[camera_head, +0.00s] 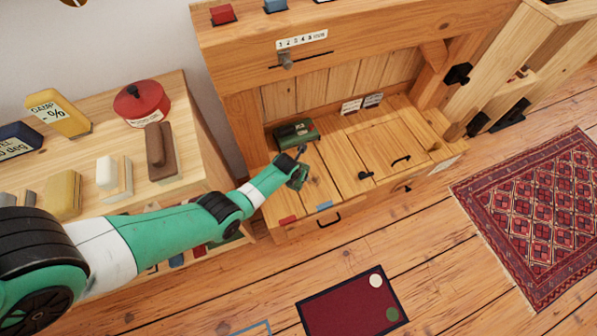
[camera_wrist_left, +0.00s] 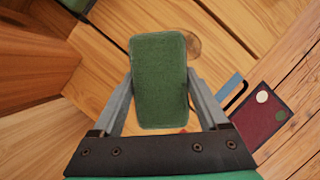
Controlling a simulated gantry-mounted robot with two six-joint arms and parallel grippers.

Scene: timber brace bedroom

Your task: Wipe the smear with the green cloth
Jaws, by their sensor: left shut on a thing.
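The green cloth (camera_wrist_left: 159,80) is a thick rectangular pad held between the fingers of my left gripper (camera_wrist_left: 158,95) in the left wrist view. In the head view my left gripper (camera_head: 298,166) is over the left part of the low wooden bench, with the cloth (camera_head: 300,176) partly hidden by it. A round brownish patch, which looks like the smear (camera_wrist_left: 194,46), shows on the wood just past the cloth's upper right edge and is partly covered by it. I cannot tell whether the cloth touches the wood. My right gripper is not in view.
A dark green box (camera_head: 296,133) stands on the bench (camera_head: 345,155) behind my gripper. Black handles (camera_head: 401,160) are on the bench top. A side shelf (camera_head: 190,130) at left holds a red pot (camera_head: 142,104) and brushes. A dark red mat (camera_head: 345,310) lies on the floor.

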